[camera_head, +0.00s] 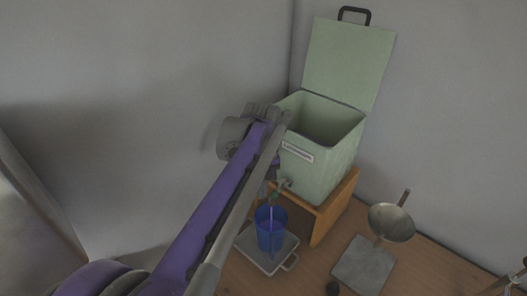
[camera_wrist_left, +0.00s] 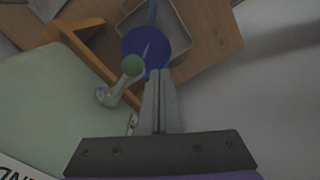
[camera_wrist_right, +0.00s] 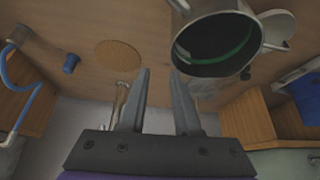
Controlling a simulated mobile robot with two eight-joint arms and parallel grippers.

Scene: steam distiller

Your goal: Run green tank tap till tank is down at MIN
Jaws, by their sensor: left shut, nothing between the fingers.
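The pale green tank (camera_head: 325,172) stands on a wooden stand with its lid (camera_head: 348,62) raised. Its tap (camera_head: 284,184) is low on the front; in the left wrist view the tap (camera_wrist_left: 112,92) has a round green knob (camera_wrist_left: 133,65). A blue cup (camera_head: 270,238) sits beneath it, with a thin pale streak running down into it. My left gripper (camera_wrist_left: 157,75) is shut and empty, beside the tap knob; contact is unclear. My arm hides much of it in the head view. The water level and MIN mark are not visible. My right gripper (camera_wrist_right: 159,74) is open and empty.
The cup stands on a grey tray (camera_head: 254,260). A metal pan (camera_head: 391,222) and a grey plate (camera_head: 364,267) are to the right. The right wrist view shows a metal pot (camera_wrist_right: 215,42), a round cork-coloured mat (camera_wrist_right: 118,54) and a small blue cup (camera_wrist_right: 71,64).

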